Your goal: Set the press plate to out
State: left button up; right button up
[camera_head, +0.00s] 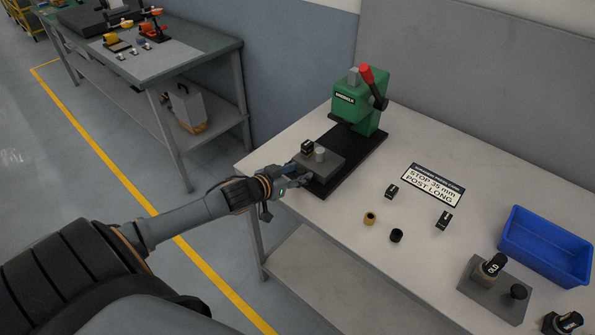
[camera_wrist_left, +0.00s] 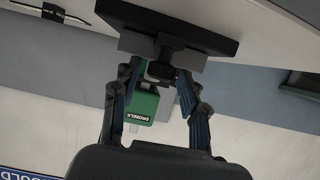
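The green press (camera_head: 356,106) with its red-tipped lever (camera_head: 370,80) stands at the back of the table on a long black base (camera_head: 352,168). The grey press plate (camera_head: 332,166) sits at the front part of that base, out from under the press head. A black block and a grey cylinder (camera_head: 320,155) stand on it. My left gripper (camera_head: 298,180) is at the plate's front end. In the left wrist view my left gripper (camera_wrist_left: 158,78) has its fingers apart, on either side of a dark knob (camera_wrist_left: 164,62) at the plate's edge; contact cannot be told. My right gripper is not in view.
On the table lie a label sign (camera_head: 432,185), small black blocks (camera_head: 392,191), a brass ring (camera_head: 369,218) and a black ring (camera_head: 396,235). A grey fixture (camera_head: 492,290) and a blue bin (camera_head: 545,245) stand at right. Another bench (camera_head: 150,70) stands behind left.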

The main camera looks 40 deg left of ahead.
pick_arm(q)
jog(key=shift+s+r, duration=0.1)
jog(key=shift+s, duration=0.2)
jog(key=d+v, duration=0.1)
jog(key=v, duration=1)
jog(key=shift+s+a+r, duration=0.15)
jog(key=shift+s+a, duration=0.15)
jog(key=shift+a, duration=0.2)
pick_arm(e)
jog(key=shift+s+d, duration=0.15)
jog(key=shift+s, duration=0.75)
